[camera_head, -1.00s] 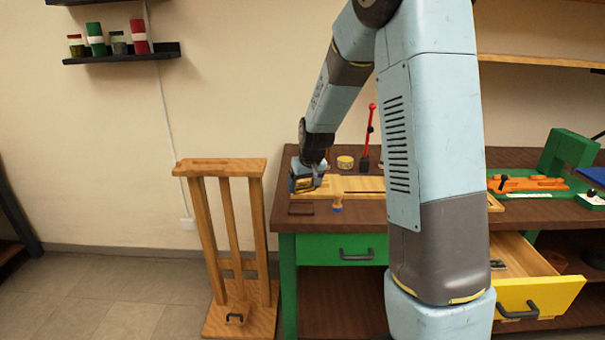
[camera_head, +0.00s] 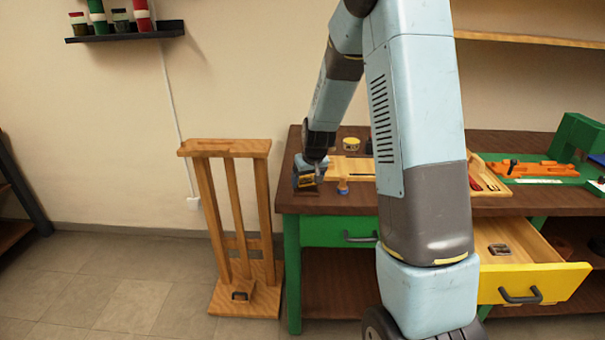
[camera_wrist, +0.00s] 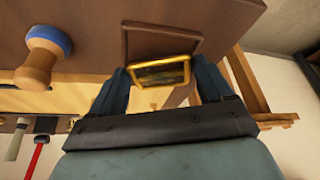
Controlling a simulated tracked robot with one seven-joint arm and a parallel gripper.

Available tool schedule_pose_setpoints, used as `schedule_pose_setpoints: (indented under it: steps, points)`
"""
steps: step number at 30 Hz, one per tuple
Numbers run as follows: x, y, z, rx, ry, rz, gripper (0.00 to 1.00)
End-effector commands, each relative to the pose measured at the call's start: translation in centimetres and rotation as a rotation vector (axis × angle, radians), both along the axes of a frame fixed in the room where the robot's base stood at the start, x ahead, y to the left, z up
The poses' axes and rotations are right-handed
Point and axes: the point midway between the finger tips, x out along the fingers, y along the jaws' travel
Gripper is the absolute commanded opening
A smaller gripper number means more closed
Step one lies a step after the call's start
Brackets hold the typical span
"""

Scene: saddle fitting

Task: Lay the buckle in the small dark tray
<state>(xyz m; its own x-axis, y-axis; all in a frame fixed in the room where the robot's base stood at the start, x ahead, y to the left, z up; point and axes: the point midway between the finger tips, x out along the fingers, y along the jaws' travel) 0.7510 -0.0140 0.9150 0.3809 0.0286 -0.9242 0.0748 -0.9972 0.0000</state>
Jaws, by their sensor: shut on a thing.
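My gripper (camera_wrist: 160,80) is shut on the buckle (camera_wrist: 160,73), a yellow-gold frame with a dark middle, held flat between the two dark blue fingers. The small dark tray (camera_wrist: 160,32) is a shallow brown square with a raised rim at the table's edge. In the wrist view the buckle overlaps the tray's near part; I cannot tell whether it touches the tray. In the head view my gripper (camera_head: 307,180) is low over the tray (camera_head: 306,190), hiding most of it. The buckle is not clear there.
A blue-topped wooden knob (camera_wrist: 42,58) stands beside the tray, also seen in the head view (camera_head: 342,187). A wooden stand (camera_head: 228,148) is left of the table. A yellow drawer (camera_head: 540,285) is open at right, with a dark metal piece (camera_head: 498,250) inside.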

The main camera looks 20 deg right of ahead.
Motion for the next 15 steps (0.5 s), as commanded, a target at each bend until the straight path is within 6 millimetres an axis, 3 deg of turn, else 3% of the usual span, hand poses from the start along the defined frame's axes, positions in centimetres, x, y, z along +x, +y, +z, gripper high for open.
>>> schedule_pose_setpoints:
  steps: [15]
  points:
    - [0.00,0.03,-0.74,0.000,0.000,0.001,0.44]
